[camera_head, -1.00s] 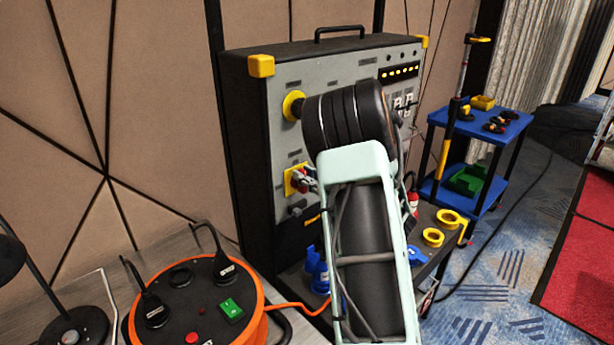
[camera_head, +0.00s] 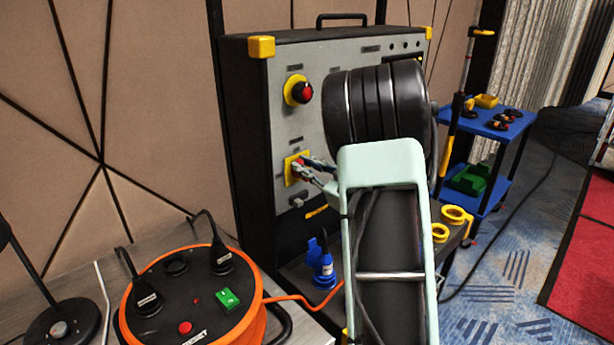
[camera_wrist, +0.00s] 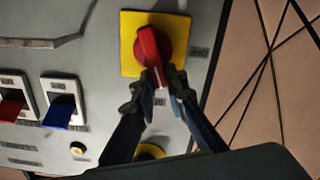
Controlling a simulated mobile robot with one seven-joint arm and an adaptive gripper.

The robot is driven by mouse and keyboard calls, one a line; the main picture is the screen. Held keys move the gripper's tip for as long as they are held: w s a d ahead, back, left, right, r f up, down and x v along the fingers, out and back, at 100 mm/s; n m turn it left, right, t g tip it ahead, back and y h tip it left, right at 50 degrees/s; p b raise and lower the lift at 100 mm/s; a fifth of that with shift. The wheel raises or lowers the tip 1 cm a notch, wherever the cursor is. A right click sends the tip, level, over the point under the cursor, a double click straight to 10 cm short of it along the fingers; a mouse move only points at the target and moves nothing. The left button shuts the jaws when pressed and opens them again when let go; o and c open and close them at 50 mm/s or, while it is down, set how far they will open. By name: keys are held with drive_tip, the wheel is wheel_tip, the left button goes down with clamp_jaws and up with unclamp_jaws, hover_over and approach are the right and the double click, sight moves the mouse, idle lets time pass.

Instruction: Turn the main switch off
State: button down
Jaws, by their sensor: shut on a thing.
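The main switch is a red rotary knob (camera_wrist: 152,46) on a square yellow plate (camera_wrist: 182,30) on the grey panel. In the wrist view its handle points down and slightly right, with a pale line on it. My gripper (camera_wrist: 160,80) is shut on the lower end of that handle, one finger on each side. In the head view the yellow plate (camera_head: 290,178) is at the lower left of the panel, and my gripper (camera_head: 307,166) reaches it from the right. The knob is mostly hidden there by the fingers.
A red emergency button (camera_head: 304,92) with a yellow collar is above the switch. Red and blue rocker switches (camera_wrist: 57,113) show in the wrist view.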

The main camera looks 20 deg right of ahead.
drive_tip(key=n+b, duration=0.1)
drive_tip(key=b, duration=0.1)
drive_tip(key=f+n+b, duration=0.1)
drive_tip(key=n+b, duration=0.1)
drive_tip(key=a+n+b, duration=0.1)
drive_tip(key=b, duration=0.1)
drive_tip(key=shift+s+f+n+b, duration=0.2)
drive_tip(key=shift+f+n+b, duration=0.05)
drive_tip(key=shift+n+b, duration=0.05)
drive_tip(key=n+b, duration=0.1)
drive_tip(key=b, duration=0.1)
drive_tip(key=n+b, duration=0.1)
drive_tip(key=f+n+b, duration=0.1)
drive_tip(key=b, duration=0.1)
drive_tip(key=shift+s+a+n+b, duration=0.15)
drive_tip(key=shift+a+n+b, duration=0.15)
drive_tip(key=shift+n, duration=0.1)
drive_tip(key=n+b, duration=0.2)
drive_tip(key=b, duration=0.1)
drive_tip(key=n+b, duration=0.2)
drive_tip(key=b, duration=0.1)
drive_tip(key=shift+a+f, duration=0.1)
drive_tip(key=shift+f, duration=0.25)
drive_tip(key=shift+n+b, duration=0.5)
drive_tip(key=shift+n, duration=0.2)
drive_tip(key=c, duration=1.9)
unclamp_jaws()
drive_tip(key=shift+c, duration=0.2)
